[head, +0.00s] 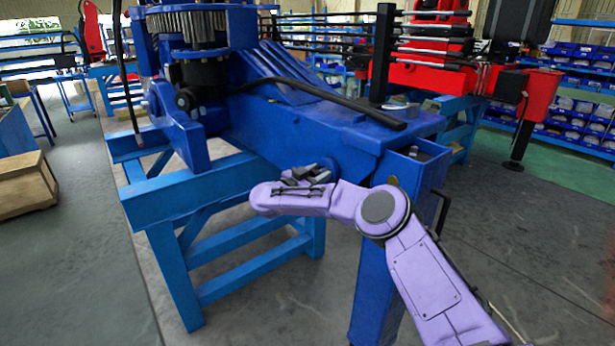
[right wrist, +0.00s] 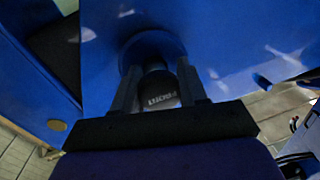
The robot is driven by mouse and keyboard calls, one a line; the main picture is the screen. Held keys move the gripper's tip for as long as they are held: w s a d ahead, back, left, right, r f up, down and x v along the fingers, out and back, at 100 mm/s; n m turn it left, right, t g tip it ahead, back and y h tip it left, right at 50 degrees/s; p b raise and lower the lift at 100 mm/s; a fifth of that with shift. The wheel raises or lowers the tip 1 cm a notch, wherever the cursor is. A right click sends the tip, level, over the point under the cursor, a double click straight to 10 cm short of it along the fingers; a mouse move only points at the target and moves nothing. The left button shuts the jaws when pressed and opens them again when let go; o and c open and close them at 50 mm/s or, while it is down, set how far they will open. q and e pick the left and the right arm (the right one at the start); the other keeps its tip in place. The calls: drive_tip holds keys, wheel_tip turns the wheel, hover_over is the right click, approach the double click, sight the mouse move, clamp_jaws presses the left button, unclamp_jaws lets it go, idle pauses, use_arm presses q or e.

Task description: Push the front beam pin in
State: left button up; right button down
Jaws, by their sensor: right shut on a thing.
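The front beam pin (right wrist: 158,97) is a dark cylinder with a light label reading "FRONT", upside down in the right wrist view. It stands in a round blue boss (right wrist: 150,43) on the side of the blue crane beam. The beam (head: 290,118) also shows in the head view. My right gripper (head: 306,174) is at the beam's near side, and in the right wrist view its two dark fingers (right wrist: 157,78) lie on either side of the pin, shut on it. How deep the pin sits is hidden. My left gripper is out of view.
A light blue stand (head: 190,195) carries the crane. A black bar (head: 330,98) lies over the beam. A wooden crate (head: 25,185) stands at the left. The grey floor at the right is clear.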

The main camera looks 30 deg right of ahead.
drive_tip(key=shift+d+r, duration=0.1)
drive_tip(key=shift+d, duration=0.5)
drive_tip(key=shift+r, duration=0.1)
drive_tip(key=c, duration=0.8)
unclamp_jaws()
drive_tip(key=shift+c, duration=0.2)
drive_tip(key=shift+o, duration=1)
drive_tip(key=shift+d, duration=0.15)
drive_tip(key=shift+a, duration=0.25)
drive_tip(key=b+v, duration=0.2)
drive_tip(key=v, duration=0.8)
